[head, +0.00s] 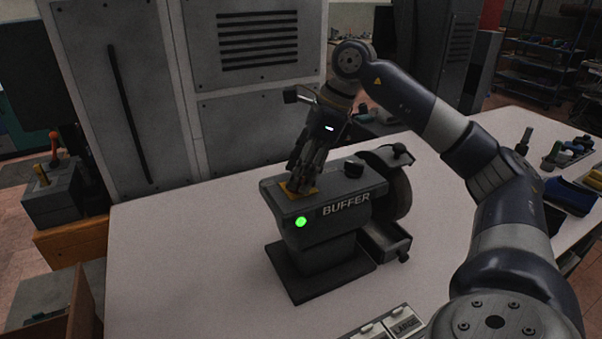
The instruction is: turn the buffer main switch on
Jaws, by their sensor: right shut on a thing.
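The buffer (324,208) is a dark grey machine on the light table, with its name in white on the front. A round green light (300,222) glows on its front left. A yellow plate (297,194) lies on its top left. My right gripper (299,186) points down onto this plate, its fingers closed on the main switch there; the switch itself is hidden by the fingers. My left gripper is not in view.
The buffer's wheel (399,190) and a small black knob (354,167) are to the right of my gripper. A labelled tray (392,327) lies at the front edge. Grey cabinets (262,95) stand behind. The table's left part is clear.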

